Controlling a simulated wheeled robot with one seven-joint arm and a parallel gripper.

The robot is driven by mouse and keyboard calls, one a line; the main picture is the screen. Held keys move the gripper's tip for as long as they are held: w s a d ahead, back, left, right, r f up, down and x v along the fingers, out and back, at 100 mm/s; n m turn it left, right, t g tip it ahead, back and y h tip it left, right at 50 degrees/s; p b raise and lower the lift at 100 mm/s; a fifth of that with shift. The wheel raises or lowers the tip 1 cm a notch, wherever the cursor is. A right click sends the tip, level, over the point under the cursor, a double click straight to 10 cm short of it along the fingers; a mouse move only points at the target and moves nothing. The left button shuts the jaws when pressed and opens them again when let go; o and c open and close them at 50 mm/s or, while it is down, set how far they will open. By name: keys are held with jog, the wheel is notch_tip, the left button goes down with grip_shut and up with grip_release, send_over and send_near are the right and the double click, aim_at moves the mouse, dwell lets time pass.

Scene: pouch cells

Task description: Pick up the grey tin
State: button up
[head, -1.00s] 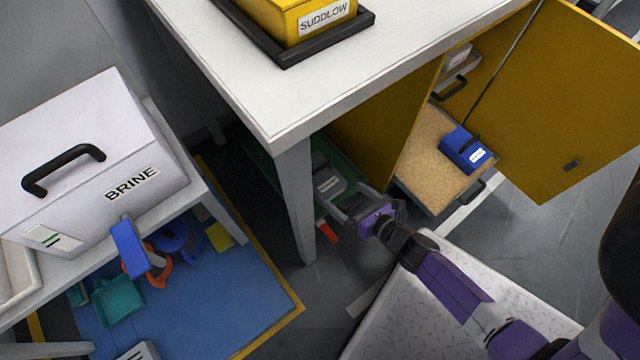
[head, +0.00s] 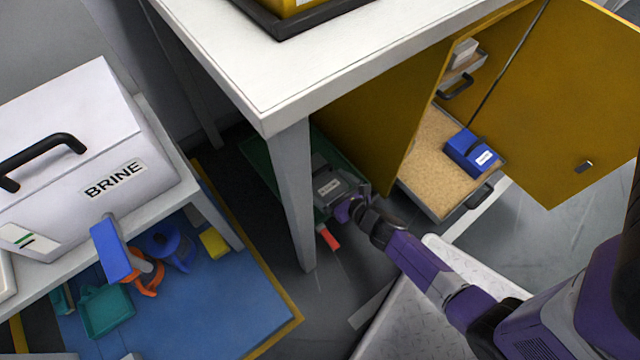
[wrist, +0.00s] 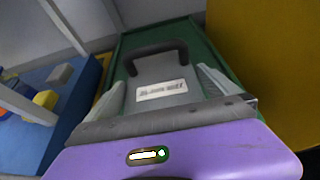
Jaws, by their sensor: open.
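The grey tin (head: 328,184), with a white label and a dark arched handle, sits in a green tray (head: 258,160) under the white table, beside the yellow cabinet. In the wrist view the tin (wrist: 165,105) lies straight ahead, its handle towards the far side of the tray. My gripper (wrist: 159,80) is open, with one pale finger along each side of the tin. I cannot tell whether the fingers touch it. In the head view my purple gripper body hides the tin's near end and the fingers are hard to make out.
A red object (head: 330,239) lies on the floor near the tray.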

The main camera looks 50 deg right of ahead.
aim_at(323, 180)
jog(key=shift+b+x, duration=0.3)
jog(key=shift+x, duration=1.3)
jog(key=c, duration=1.7)
jog(key=shift+w+r, duration=0.1)
jog(key=shift+r, duration=0.2)
